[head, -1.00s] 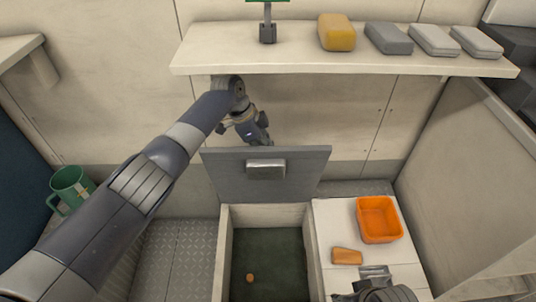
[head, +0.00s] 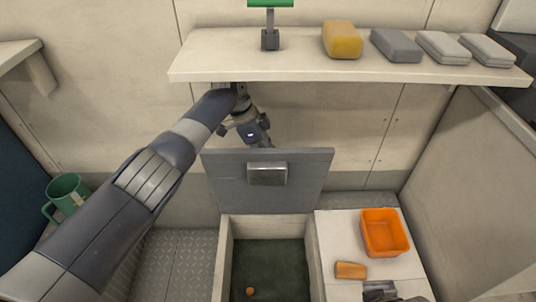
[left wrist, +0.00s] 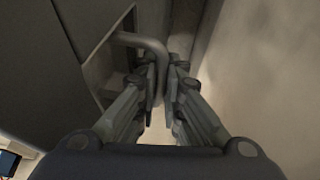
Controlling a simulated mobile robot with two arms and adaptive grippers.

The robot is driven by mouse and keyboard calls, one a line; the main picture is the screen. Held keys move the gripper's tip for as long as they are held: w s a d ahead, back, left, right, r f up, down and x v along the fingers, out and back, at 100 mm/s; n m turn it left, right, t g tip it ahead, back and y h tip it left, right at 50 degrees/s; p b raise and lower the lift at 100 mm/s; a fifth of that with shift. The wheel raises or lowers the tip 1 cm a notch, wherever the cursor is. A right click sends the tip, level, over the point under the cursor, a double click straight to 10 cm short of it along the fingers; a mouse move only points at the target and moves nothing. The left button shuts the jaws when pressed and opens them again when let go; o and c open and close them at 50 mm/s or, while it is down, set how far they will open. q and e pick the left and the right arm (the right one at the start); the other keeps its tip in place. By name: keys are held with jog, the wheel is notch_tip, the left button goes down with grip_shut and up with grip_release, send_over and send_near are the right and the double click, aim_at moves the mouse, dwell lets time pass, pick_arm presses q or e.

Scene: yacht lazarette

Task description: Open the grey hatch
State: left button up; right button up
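The grey hatch (head: 225,178) stands raised, roughly upright, at the back edge of an open well (head: 225,250) in the head view. A silver metal fitting (head: 267,174) is on the hatch's face toward me. My left arm reaches over from the left, and its gripper is behind the hatch, with the fingertips hidden in the head view. In the left wrist view, my left gripper (left wrist: 165,85) has its fingers closed around the bent bar of a handle (left wrist: 140,40) on a dark panel. My right gripper (head: 380,290) shows only partly at the bottom edge; its fingers are unclear.
A shelf (head: 300,70) with a yellow block (head: 342,40) and several grey blocks runs above the hatch. An orange bin (head: 385,233) and orange block (head: 350,270) sit right of the well. A small orange-brown object (head: 250,291) lies inside. A green mug (head: 66,192) stands left.

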pick_arm(q)
jog(key=o, duration=0.3)
jog(key=shift+a+r, duration=0.1)
jog(key=shift+r, duration=0.15)
jog(key=v, duration=0.4)
jog(key=shift+w+a+r, duration=0.1)
jog(key=shift+a, duration=0.05)
jog(key=a, duration=1.2)
jog(key=shift+w, duration=0.15)
